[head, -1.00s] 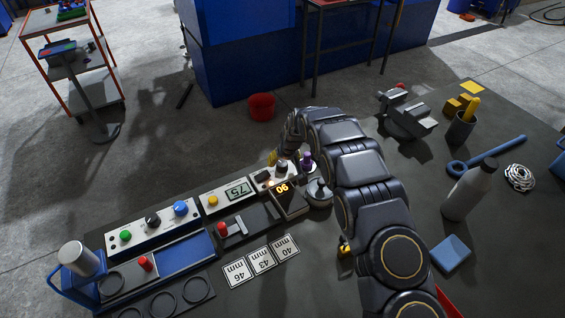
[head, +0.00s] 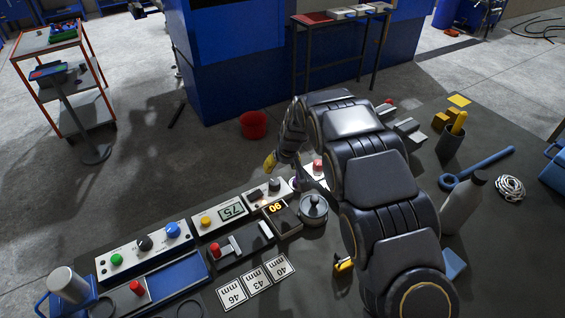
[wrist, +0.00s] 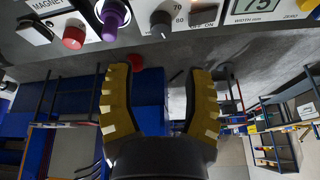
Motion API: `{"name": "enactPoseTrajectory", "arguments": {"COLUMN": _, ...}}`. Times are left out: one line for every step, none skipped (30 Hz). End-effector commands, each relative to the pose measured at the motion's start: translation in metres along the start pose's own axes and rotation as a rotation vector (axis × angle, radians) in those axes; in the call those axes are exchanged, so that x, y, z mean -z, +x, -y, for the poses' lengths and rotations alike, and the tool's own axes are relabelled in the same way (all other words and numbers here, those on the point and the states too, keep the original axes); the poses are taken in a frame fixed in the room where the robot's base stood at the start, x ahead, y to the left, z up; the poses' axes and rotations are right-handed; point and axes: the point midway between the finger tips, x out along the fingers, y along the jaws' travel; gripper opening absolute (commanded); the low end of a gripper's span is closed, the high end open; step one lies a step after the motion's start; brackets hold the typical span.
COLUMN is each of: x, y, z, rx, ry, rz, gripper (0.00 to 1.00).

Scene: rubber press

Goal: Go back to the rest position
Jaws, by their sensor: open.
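My gripper (head: 270,162) is at the end of my dark segmented arm, above the far edge of the workbench (head: 312,268) in the head view. In the wrist view my gripper (wrist: 155,95) shows two yellow ribbed fingers spread apart with nothing between them. A control panel with a red button (wrist: 74,37), a purple knob (wrist: 114,16) and a dark knob (wrist: 162,20) lies along the top of the wrist view, apart from the fingers. My arm hides part of the bench.
Control boxes with a green button (head: 116,260) and a display (head: 232,211) line the bench's left side. Number cards (head: 256,279) lie in front. A bottle (head: 464,206), blue wrench (head: 480,167) and cup (head: 451,146) stand or lie right. A red bucket (head: 253,125) is on the floor.

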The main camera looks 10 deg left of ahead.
Motion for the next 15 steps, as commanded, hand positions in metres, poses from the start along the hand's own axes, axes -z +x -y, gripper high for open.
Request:
{"name": "enactPoseTrajectory", "arguments": {"x": 0.000, "y": 0.000, "z": 0.000, "rx": 0.000, "ry": 0.000, "rz": 0.000, "gripper": 0.51}}
{"name": "enactPoseTrajectory", "arguments": {"x": 0.000, "y": 0.000, "z": 0.000, "rx": 0.000, "ry": 0.000, "rz": 0.000, "gripper": 0.51}}
{"name": "enactPoseTrajectory", "arguments": {"x": 0.000, "y": 0.000, "z": 0.000, "rx": 0.000, "ry": 0.000, "rz": 0.000, "gripper": 0.51}}
{"name": "enactPoseTrajectory", "arguments": {"x": 0.000, "y": 0.000, "z": 0.000, "rx": 0.000, "ry": 0.000, "rz": 0.000, "gripper": 0.51}}
{"name": "enactPoseTrajectory", "arguments": {"x": 0.000, "y": 0.000, "z": 0.000, "rx": 0.000, "ry": 0.000, "rz": 0.000, "gripper": 0.51}}
{"name": "enactPoseTrajectory", "arguments": {"x": 0.000, "y": -0.002, "z": -0.001, "rx": -0.001, "ry": 0.002, "rz": 0.001, "gripper": 0.51}}
{"name": "enactPoseTrajectory", "arguments": {"x": -0.001, "y": -0.004, "z": -0.002, "rx": -0.003, "ry": 0.004, "rz": 0.003, "gripper": 0.51}}
{"name": "enactPoseTrajectory", "arguments": {"x": -0.002, "y": -0.008, "z": -0.004, "rx": -0.005, "ry": 0.007, "rz": 0.005, "gripper": 0.51}}
{"name": "enactPoseTrajectory", "arguments": {"x": -0.004, "y": -0.015, "z": -0.007, "rx": -0.010, "ry": 0.014, "rz": 0.010, "gripper": 0.51}}
{"name": "enactPoseTrajectory", "arguments": {"x": -0.006, "y": -0.023, "z": -0.010, "rx": -0.015, "ry": 0.021, "rz": 0.016, "gripper": 0.51}}
{"name": "enactPoseTrajectory", "arguments": {"x": -0.010, "y": -0.031, "z": -0.014, "rx": -0.020, "ry": 0.032, "rz": 0.025, "gripper": 0.51}}
{"name": "enactPoseTrajectory", "arguments": {"x": -0.017, "y": -0.044, "z": -0.020, "rx": -0.027, "ry": 0.048, "rz": 0.040, "gripper": 0.51}}
{"name": "enactPoseTrajectory", "arguments": {"x": -0.021, "y": -0.057, "z": -0.025, "rx": -0.034, "ry": 0.061, "rz": 0.050, "gripper": 0.51}}
{"name": "enactPoseTrajectory", "arguments": {"x": -0.028, "y": -0.069, "z": -0.029, "rx": -0.040, "ry": 0.075, "rz": 0.064, "gripper": 0.51}}
{"name": "enactPoseTrajectory", "arguments": {"x": -0.039, "y": -0.086, "z": -0.034, "rx": -0.047, "ry": 0.098, "rz": 0.085, "gripper": 0.51}}
